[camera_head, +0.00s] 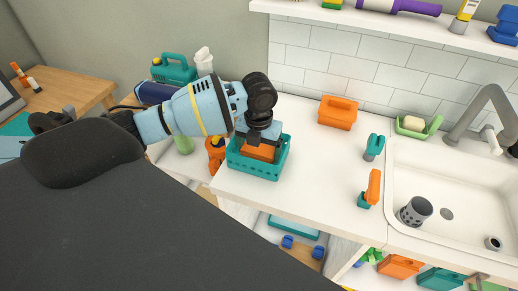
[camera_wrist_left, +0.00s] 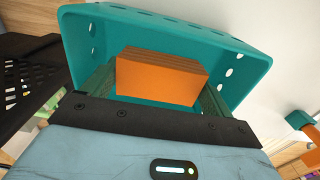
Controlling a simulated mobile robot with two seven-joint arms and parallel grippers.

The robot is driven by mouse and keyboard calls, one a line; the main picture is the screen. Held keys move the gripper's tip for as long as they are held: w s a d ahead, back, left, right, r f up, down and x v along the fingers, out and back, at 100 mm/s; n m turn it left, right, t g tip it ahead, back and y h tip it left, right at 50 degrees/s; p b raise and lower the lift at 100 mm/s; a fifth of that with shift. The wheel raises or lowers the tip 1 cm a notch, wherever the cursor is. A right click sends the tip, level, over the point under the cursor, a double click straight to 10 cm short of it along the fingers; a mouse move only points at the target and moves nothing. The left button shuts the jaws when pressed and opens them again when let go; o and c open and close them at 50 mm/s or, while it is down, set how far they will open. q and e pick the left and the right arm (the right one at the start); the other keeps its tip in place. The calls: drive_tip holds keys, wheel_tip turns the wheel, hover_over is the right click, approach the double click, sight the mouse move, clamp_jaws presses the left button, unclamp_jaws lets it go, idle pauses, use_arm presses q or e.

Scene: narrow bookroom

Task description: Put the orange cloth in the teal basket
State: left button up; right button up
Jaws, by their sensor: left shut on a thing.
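The orange cloth (camera_wrist_left: 155,82) looks like a thick folded block with a layered brownish edge. In the left wrist view it sits between the two fingers of my left gripper (camera_wrist_left: 157,90), which is shut on it. The teal basket (camera_wrist_left: 225,48) with holes in its walls surrounds the cloth in that view. In the head view the basket (camera_head: 281,159) stands on the white counter's left end. My left gripper (camera_head: 262,140) points down into it, and the cloth (camera_head: 259,152) shows partly inside, below the rim. Whether the cloth touches the basket floor is hidden. My right gripper is not in view.
An orange caddy-like object (camera_head: 338,112) stands near the tiled wall. A teal-handled item (camera_head: 373,147) and an orange-handled brush (camera_head: 372,188) lie right of the basket. The sink (camera_head: 450,170) holds a grey cup (camera_head: 415,211). Bottles stand left of the basket.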

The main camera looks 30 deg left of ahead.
sight(259, 149)
use_arm(q)
drive_tip(key=shift+f, duration=0.25)
drive_tip(key=o, duration=0.7)
wheel_tip(259, 149, up, 12)
drive_tip(key=shift+r+p, duration=0.2)
drive_tip(key=shift+p, duration=0.1)
idle(0.3)
